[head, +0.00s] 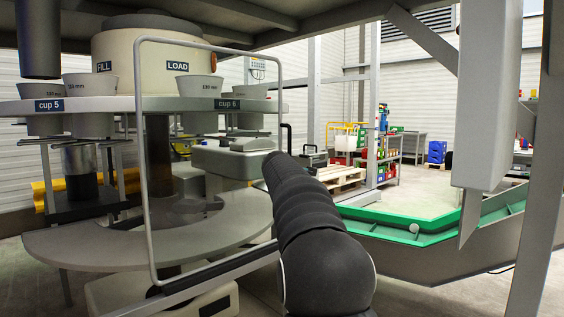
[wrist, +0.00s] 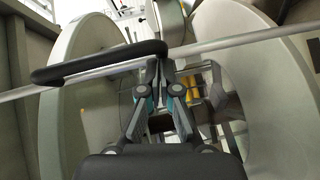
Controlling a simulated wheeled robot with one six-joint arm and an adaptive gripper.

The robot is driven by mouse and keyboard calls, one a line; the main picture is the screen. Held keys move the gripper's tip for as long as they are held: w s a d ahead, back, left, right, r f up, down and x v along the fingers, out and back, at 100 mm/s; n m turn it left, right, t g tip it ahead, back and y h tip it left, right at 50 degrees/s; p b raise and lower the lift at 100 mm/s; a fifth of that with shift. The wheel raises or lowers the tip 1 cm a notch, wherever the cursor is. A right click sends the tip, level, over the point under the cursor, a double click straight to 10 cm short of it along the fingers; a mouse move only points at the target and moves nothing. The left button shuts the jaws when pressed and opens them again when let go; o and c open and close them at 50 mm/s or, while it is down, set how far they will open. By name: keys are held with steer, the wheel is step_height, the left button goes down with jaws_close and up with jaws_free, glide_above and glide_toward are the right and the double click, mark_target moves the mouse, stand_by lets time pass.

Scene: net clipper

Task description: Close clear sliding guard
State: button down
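The clear sliding guard (head: 143,150) is a see-through panel in a rounded grey tube frame, standing upright in front of the round cup machine. Its black handle (head: 288,136) is on the frame's right edge, just beyond the end of my arm. In the wrist view the handle (wrist: 98,62) is a black bar with a bent end, crossing a grey frame tube (wrist: 245,40). My gripper (wrist: 161,78) has its two fingers drawn close together around the handle's bent end. The exact contact is partly hidden. In the head view my arm hides the gripper.
Behind the guard is the turntable with cups (head: 196,87) and a curved grey shelf (head: 150,235). A green-edged conveyor (head: 430,236) lies to the right. A grey post (head: 538,200) and a hanging grey box (head: 487,100) stand near on the right. Open floor lies beyond the conveyor.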

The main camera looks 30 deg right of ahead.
steer(key=d, duration=0.2)
steer(key=shift+w+d, duration=0.2)
steer(key=shift+d, duration=0.4)
steer(key=shift+s+a+f, duration=0.1)
steer(key=shift+a, duration=0.1)
steer(key=s+a+r+b, duration=0.2)
steer(key=s+a+b, duration=0.3)
steer(key=s+a, duration=0.4)
steer(key=shift+a+r, duration=0.15)
steer(key=shift+r, duration=0.1)
